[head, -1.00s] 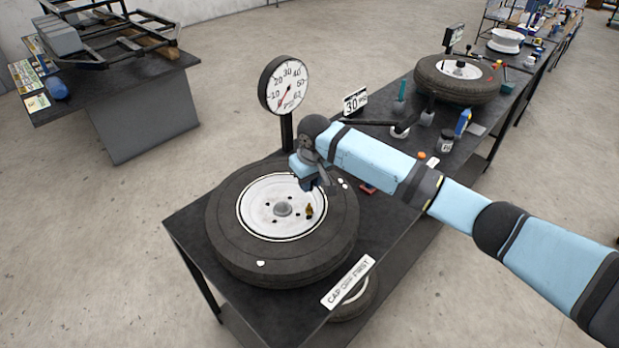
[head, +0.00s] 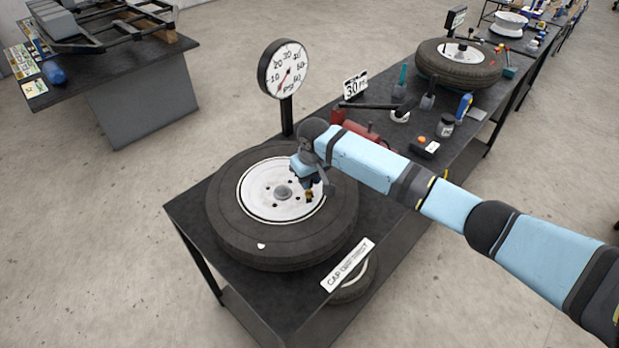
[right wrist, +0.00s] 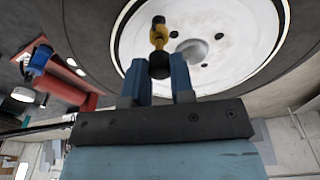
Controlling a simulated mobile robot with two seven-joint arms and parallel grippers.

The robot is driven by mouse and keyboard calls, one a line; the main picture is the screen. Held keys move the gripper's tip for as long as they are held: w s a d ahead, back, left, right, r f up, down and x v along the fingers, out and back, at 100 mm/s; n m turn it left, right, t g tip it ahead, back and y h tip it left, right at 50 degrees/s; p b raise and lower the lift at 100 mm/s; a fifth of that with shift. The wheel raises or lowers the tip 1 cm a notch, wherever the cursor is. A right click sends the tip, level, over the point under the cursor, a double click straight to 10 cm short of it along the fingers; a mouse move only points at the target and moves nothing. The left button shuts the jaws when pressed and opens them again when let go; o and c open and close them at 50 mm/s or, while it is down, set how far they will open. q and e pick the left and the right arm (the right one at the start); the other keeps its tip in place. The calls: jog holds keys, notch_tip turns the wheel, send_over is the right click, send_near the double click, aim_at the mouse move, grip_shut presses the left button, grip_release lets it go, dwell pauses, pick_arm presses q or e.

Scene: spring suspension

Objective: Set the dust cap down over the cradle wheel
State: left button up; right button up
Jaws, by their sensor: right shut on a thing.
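The cradle wheel (head: 225,215), a dark tyre with a white rim, lies flat on the near bench end. A yellow valve stem with a dark end (head: 309,197) stands on its rim; it also shows in the right wrist view (right wrist: 158,36). My right gripper (head: 314,188) is over the right side of the rim. In the right wrist view, its blue fingers (right wrist: 160,75) are shut on a small black dust cap (right wrist: 159,66). The cap overlaps the stem's lower end there; I cannot tell whether they touch. My left gripper is not in view.
A round pressure gauge (head: 285,70) stands behind the wheel. A red device (head: 362,137) lies behind my right arm. A sign (head: 347,265) is at the bench's front edge. Another wheel (head: 458,65) and several tools occupy the bench farther back.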

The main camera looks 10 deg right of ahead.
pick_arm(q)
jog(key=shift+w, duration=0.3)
pick_arm(e)
jog(key=shift+f, duration=0.2)
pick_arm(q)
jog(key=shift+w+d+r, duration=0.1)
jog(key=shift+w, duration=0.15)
pick_arm(e)
jog(key=shift+f, duration=0.35)
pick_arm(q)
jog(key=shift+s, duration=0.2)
pick_arm(e)
jog(key=shift+f, duration=0.3)
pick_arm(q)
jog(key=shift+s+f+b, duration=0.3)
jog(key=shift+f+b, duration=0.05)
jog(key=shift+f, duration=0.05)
pick_arm(e)
jog(key=shift+f, duration=0.4)
